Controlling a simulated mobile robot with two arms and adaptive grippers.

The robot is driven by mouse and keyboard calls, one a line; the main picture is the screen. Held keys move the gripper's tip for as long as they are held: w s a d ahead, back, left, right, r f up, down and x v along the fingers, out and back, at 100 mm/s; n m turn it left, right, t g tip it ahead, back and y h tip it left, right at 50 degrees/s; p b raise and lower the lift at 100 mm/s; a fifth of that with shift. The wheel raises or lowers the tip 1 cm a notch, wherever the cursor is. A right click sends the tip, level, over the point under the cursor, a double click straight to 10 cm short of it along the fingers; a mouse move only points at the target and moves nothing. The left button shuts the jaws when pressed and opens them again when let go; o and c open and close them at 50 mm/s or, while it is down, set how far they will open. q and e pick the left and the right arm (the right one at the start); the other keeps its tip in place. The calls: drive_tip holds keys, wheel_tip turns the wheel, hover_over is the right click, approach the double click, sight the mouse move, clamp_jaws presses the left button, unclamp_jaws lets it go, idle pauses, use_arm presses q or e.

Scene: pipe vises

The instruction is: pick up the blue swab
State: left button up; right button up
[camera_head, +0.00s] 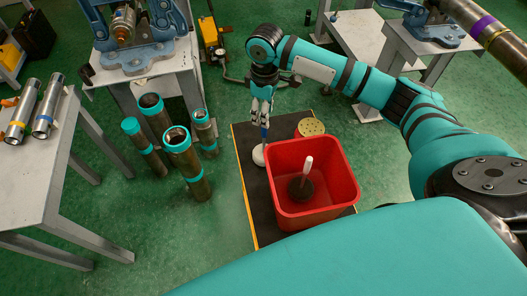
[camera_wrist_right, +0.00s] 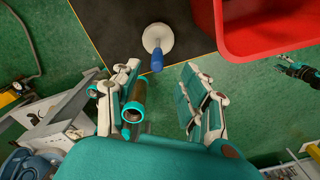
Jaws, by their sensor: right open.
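The blue swab (camera_head: 264,133) stands upright on the dark mat, with a blue handle and a round white base. In the right wrist view its handle (camera_wrist_right: 157,61) points toward me, above its white disc. My right gripper (camera_head: 262,105) hangs just above the swab in the head view. In the wrist view its fingers (camera_wrist_right: 164,98) are open and empty, with the swab beyond the tips. What looks like my left gripper (camera_wrist_right: 299,71) shows small at the right edge of the wrist view; its opening is unclear.
A red bin (camera_head: 327,151) stands beside the swab, holding a white-handled tool with a dark base (camera_head: 302,187). A tan perforated disc (camera_head: 311,127) is behind the bin. Several upright pipes (camera_head: 180,146) stand left of the mat (camera_head: 246,172). Metal tables (camera_head: 67,150) stand farther out.

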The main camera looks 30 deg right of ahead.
sight(264, 142)
drive_tip(key=shift+s+f, duration=0.1)
drive_tip(key=shift+f, duration=0.8)
drive_tip(key=f, duration=0.1)
drive_tip(key=f+p, duration=0.1)
drive_tip(key=f, duration=0.1)
drive_tip(key=shift+w+f, duration=0.3)
drive_tip(key=shift+f, duration=0.55)
use_arm(q)
drive_tip(key=shift+w+d+r, duration=0.1)
drive_tip(key=shift+w+r, duration=0.7)
drive_tip(key=shift+w, duration=0.2)
use_arm(e)
clamp_jaws()
